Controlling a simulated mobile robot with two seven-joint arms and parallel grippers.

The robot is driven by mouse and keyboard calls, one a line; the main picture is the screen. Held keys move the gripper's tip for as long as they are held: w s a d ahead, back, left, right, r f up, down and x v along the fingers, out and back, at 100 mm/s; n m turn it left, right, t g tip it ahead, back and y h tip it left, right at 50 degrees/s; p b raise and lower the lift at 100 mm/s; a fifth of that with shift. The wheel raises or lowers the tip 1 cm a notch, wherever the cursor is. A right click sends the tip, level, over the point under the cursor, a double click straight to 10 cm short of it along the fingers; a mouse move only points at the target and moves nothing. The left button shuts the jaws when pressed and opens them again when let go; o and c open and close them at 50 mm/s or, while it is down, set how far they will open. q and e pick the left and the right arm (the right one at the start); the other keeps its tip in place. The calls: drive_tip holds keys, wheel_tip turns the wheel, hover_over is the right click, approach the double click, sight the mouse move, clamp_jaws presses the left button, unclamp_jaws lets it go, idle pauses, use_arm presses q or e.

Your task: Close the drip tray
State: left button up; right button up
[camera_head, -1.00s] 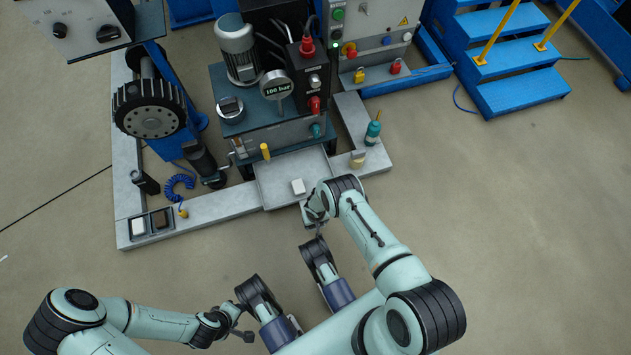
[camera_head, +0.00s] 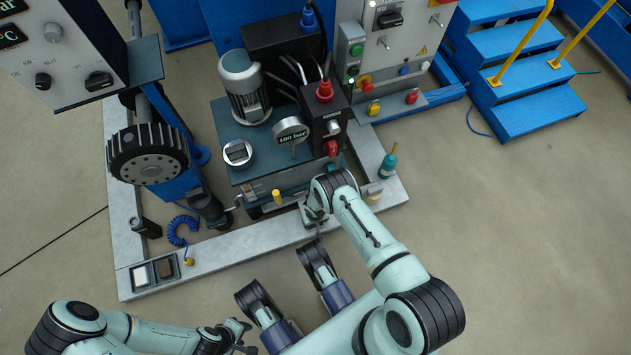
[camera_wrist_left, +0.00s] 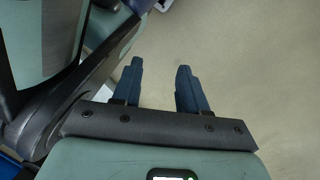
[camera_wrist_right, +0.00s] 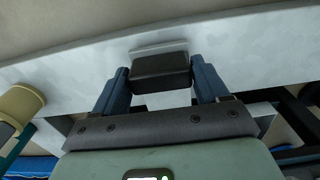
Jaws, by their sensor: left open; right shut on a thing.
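The drip tray is mostly hidden in the head view, under the hydraulic unit (camera_head: 278,160) and behind my right arm. My right gripper (camera_head: 308,218) is low at the front of the unit, beside the pale base frame. In the right wrist view its fingers (camera_wrist_right: 160,78) are on both sides of a dark block (camera_wrist_right: 160,72), which looks like the tray's handle, and are shut on it. The tray panel is hard to tell from the pale frame there. My left gripper (camera_head: 240,335) is at the lower left, away from the unit. Its fingers (camera_wrist_left: 157,72) are apart and empty.
The pale base frame (camera_head: 235,253) runs along the front of the unit. A yellow-capped valve (camera_head: 277,197) and a teal bottle (camera_head: 388,165) stand near my right arm. A gear (camera_head: 148,154) is at the left.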

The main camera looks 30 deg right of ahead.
drive_tip(key=shift+w+d, duration=0.15)
drive_tip(key=shift+w, duration=0.6)
drive_tip(key=o, duration=1.4)
drive_tip(key=shift+s, duration=0.1)
use_arm(q)
drive_tip(key=shift+s+f, duration=0.25)
drive_tip(key=shift+s, duration=0.05)
drive_tip(key=w+d+r+t+p, duration=0.1)
drive_tip(key=w+r+t+p, duration=0.2)
drive_tip(key=w, duration=0.7)
wheel_tip(320, 180, up, 4)
drive_tip(key=shift+w+d+r+m+p, duration=0.25)
drive_tip(key=shift+w+m+p, duration=0.1)
drive_tip(key=shift+p, duration=0.7)
use_arm(e)
wheel_tip(320, 180, up, 13)
drive_tip(key=shift+r, duration=0.2)
